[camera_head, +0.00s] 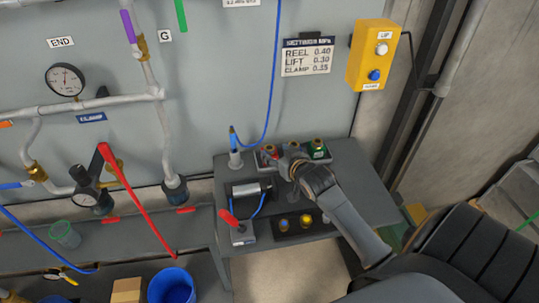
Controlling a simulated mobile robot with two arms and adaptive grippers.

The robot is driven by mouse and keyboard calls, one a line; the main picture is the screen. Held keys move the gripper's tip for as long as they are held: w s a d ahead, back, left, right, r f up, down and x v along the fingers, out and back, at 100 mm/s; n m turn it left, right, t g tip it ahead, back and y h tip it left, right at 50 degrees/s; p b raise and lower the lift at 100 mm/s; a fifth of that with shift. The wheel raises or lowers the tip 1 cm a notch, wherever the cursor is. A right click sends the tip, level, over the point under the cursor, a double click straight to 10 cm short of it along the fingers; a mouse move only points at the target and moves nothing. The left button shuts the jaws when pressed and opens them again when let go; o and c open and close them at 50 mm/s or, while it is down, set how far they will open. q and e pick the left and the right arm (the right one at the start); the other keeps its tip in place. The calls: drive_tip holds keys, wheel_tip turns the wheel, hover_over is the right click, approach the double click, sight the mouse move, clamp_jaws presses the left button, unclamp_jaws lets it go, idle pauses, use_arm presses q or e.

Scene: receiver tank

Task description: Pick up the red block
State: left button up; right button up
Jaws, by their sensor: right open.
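The red block (267,153) is small in the camera_head view. It stands at the back of the grey bench, with a brass-coloured top, partly hidden by my gripper. My right gripper (279,162) is open, just right of the red block and very close to it. I cannot tell whether they touch. My right arm comes in from the lower right. A green block (318,152) with a brass top stands to the right of the gripper in the same row. My left gripper does not show.
A blue hose (276,70) hangs down behind. A yellow button box (373,55) is on the wall.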

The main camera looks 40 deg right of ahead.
sight(270, 149)
drive_tip(key=x, duration=0.3)
drive_tip(key=shift+w+f, duration=0.25)
drive_tip(key=shift+w, duration=0.2)
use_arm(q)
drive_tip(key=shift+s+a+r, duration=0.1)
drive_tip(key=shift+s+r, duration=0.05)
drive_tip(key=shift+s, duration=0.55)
use_arm(e)
clamp_jaws()
